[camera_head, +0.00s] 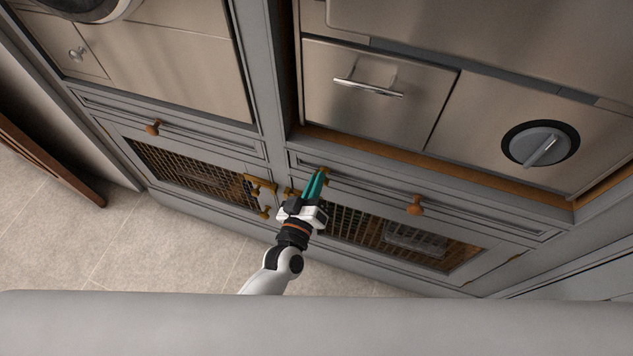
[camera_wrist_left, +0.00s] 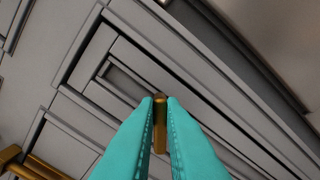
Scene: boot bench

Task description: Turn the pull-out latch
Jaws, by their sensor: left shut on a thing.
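The pull-out latch appears as a small brass piece (camera_wrist_left: 160,122) between my teal fingers in the left wrist view. It stands out from the grey cabinet front. In the head view only a bit of brass (camera_head: 324,170) shows by the fingertips. My left gripper (camera_head: 318,178) reaches up to the grey drawer front above the right mesh door. In the left wrist view the left gripper (camera_wrist_left: 160,101) is shut on the latch, one finger on each side of it. The fingers hide part of the latch. My right gripper is not in view.
Brass handles (camera_head: 262,186) stand out on the left mesh door, close left of my gripper. Copper knobs sit on the drawer fronts, one to the right (camera_head: 415,205) and one to the left (camera_head: 153,128). A steel drawer handle (camera_head: 368,88) and grey dial (camera_head: 541,147) are above.

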